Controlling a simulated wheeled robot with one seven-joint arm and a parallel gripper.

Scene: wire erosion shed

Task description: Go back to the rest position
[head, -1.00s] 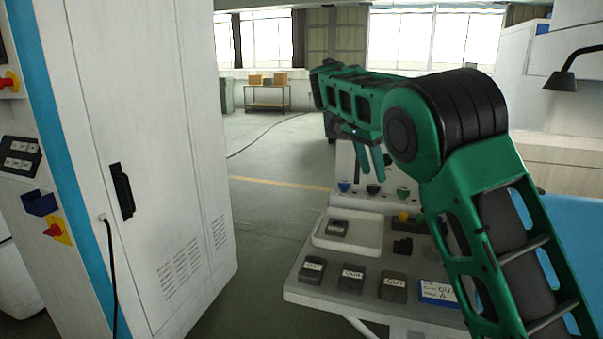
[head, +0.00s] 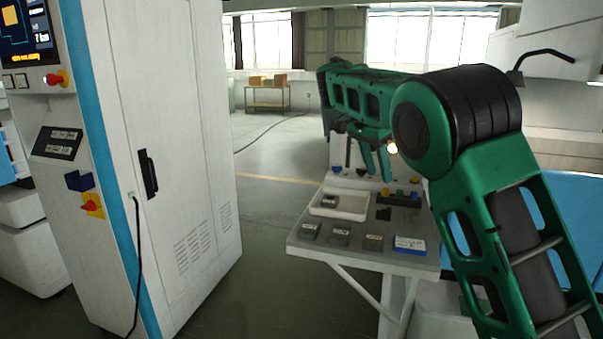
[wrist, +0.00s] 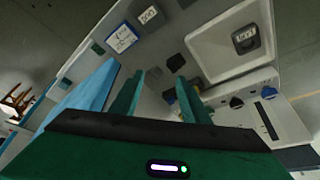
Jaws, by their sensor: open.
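My gripper (head: 377,164) is at the end of my green arm, held folded forward in the middle of the head view. Its two green fingers hang down above the back part of a grey work table (head: 300,246). In the wrist view my gripper (wrist: 160,93) is open, its two fingers apart with nothing between them. The table top with its tray and small blocks shows beyond the fingers there.
A white tray (head: 356,213) holds one labelled dark block. Several labelled blocks and a blue-and-white box (head: 410,246) line the table's front edge. A tall white cabinet (head: 190,130) with a cable stands left. Floor between cabinet and table is clear.

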